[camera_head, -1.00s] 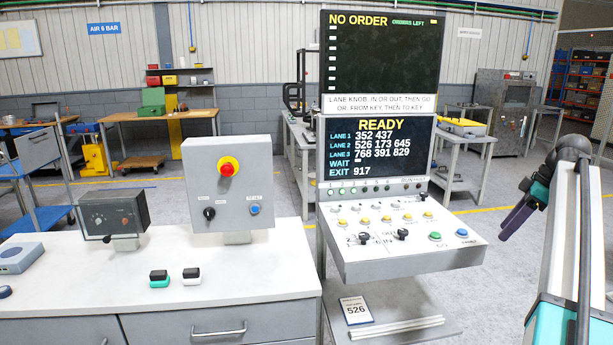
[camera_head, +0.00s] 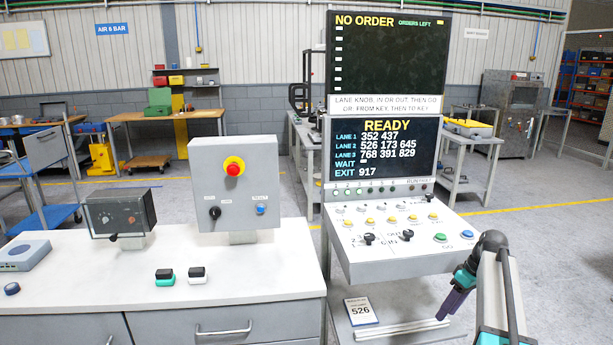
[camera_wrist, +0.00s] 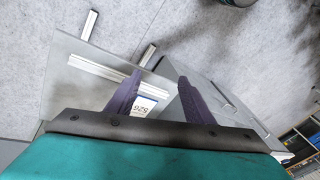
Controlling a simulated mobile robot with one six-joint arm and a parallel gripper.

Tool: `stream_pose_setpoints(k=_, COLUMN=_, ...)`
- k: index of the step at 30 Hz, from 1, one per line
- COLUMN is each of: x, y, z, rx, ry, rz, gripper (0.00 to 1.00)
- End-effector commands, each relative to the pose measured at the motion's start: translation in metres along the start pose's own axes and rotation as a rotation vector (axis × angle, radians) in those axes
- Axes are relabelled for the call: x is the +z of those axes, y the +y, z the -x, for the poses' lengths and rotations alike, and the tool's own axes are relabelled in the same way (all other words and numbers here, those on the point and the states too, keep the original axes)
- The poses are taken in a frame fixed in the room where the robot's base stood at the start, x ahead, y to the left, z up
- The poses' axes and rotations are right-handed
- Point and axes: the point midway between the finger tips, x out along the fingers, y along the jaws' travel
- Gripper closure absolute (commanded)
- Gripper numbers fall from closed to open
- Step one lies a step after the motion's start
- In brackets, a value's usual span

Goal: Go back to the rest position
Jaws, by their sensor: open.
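My gripper (camera_head: 448,304) is at the lower right in the head view, beside the right front of the control console (camera_head: 402,264). Its purple fingers point down and to the left, apart from the console. In the wrist view my gripper (camera_wrist: 155,85) has its two purple fingers spread wide with nothing held. Through the gap, the card marked 526 (camera_wrist: 144,105) shows on the lower shelf (camera_wrist: 75,95). The same card (camera_head: 361,311) shows in the head view, next to a pale rail (camera_head: 402,328).
The console carries a screen (camera_head: 380,148) reading READY, with knobs and buttons below. A white bench (camera_head: 90,285) with a grey box and red emergency button (camera_head: 234,167) stands to the left. Open grey floor (camera_head: 560,240) lies to the right.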

Motion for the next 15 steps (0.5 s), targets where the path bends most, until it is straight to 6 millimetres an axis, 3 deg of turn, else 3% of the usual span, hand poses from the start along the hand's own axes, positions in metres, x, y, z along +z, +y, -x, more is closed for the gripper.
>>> stream_pose_setpoints(k=3, x=0.005, y=-0.016, z=-0.047, rx=-0.015, ry=-0.033, rz=-0.049, gripper=0.53)
stream_pose_setpoints(k=15, x=0.032, y=-0.072, z=-0.182, rx=-0.035, ry=-0.147, rz=-0.209, gripper=0.53)
